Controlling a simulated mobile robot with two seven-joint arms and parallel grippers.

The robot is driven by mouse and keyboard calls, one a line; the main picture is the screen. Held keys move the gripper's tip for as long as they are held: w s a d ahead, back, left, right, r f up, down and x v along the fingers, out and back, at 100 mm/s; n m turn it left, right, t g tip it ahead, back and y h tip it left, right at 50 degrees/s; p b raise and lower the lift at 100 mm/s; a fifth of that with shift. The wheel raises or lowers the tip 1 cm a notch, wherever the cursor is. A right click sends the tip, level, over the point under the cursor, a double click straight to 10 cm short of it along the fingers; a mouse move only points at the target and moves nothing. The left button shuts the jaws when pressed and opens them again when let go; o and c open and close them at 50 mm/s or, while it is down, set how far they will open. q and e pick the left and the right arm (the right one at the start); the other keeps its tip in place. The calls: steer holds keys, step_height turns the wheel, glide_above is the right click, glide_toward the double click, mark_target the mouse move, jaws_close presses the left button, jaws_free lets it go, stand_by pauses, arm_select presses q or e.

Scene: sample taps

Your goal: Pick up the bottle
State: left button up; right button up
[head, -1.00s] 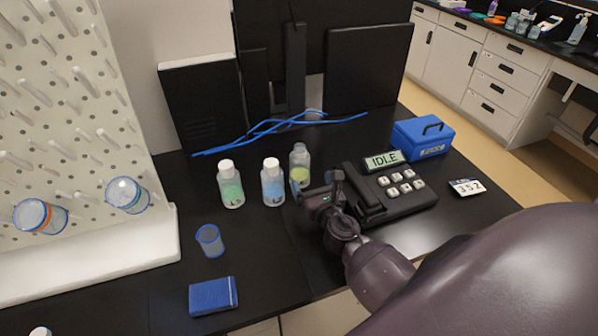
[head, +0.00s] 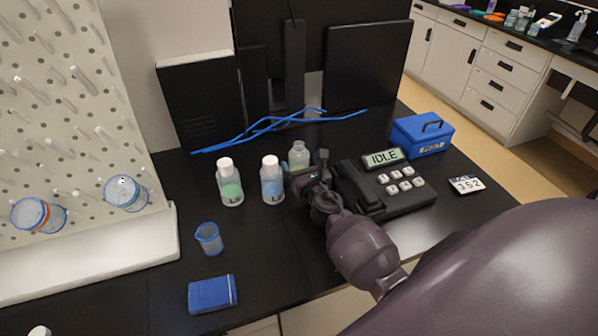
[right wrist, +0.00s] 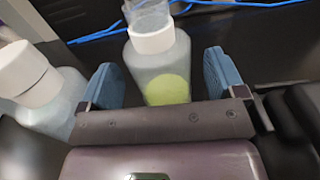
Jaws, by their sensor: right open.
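Three small bottles stand upright in a row on the black bench. The left bottle (head: 230,185) holds green liquid and has a white cap. The middle bottle (head: 272,182) holds pale blue liquid and also has a white cap. The right bottle (head: 299,154) has yellow-green liquid and is partly hidden by my right gripper (head: 304,178). In the right wrist view this bottle (right wrist: 160,68) stands between the two blue finger pads of my open right gripper (right wrist: 164,80), with gaps on both sides. The middle bottle (right wrist: 40,85) is just outside the left finger. My left gripper is not in view.
A black phone-like device with an IDLE display (head: 382,158) stands close to the right of the gripper. Blue cables (head: 270,128) lie behind the bottles. A blue beaker (head: 209,238) and blue box (head: 212,294) are in front. A pegboard (head: 70,120) stands left.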

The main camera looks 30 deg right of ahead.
mark_target(301, 154)
steer(key=c, duration=1.1)
steer(key=shift+r, duration=0.2)
steer(key=shift+r+p, duration=0.45)
steer(key=shift+r, duration=9.25)
steer(key=shift+r, duration=0.1)
